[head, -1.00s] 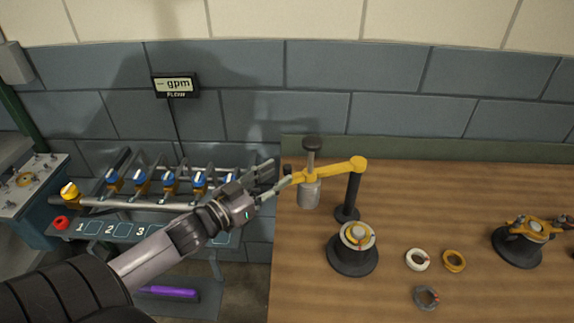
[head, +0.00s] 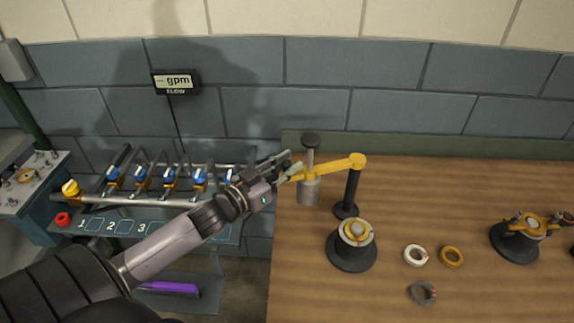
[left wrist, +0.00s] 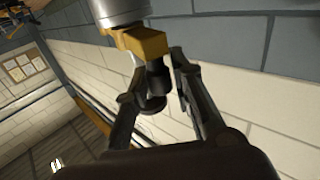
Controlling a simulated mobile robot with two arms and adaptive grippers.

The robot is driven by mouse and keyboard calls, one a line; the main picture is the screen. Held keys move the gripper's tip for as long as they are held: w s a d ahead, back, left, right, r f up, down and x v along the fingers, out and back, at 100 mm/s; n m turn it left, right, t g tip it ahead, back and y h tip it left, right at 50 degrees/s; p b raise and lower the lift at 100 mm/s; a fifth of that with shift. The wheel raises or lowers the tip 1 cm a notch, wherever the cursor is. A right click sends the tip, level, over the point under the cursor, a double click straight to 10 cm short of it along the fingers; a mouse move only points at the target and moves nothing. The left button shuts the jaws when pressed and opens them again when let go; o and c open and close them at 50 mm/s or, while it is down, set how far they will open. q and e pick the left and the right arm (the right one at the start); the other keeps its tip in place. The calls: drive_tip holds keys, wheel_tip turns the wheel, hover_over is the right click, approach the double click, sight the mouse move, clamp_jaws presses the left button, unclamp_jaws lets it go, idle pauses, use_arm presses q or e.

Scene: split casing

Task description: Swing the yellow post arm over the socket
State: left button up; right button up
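The yellow post arm (head: 332,168) reaches left from the top of a black post (head: 351,192) on the wooden table. Its free end carries a grey cylinder (head: 308,190) with a black-topped plunger (head: 311,141). The socket (head: 352,250), a black base with a grey ring and yellow centre, stands in front of the post; the arm's end is not over it. My left gripper (head: 284,169) is at the arm's free end. In the left wrist view a dark handle (left wrist: 155,85) below the yellow end (left wrist: 145,43) lies between its parted fingers. My right gripper is out of view.
A white ring (head: 416,256), a yellow ring (head: 452,257) and a grey ring (head: 423,293) lie right of the socket. Another black-based fixture (head: 518,240) stands further right. A valve rack (head: 150,203) is at left, under a flow display (head: 175,82).

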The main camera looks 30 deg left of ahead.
use_arm(q)
clamp_jaws()
drive_tip(key=shift+d, duration=0.1)
idle(0.5)
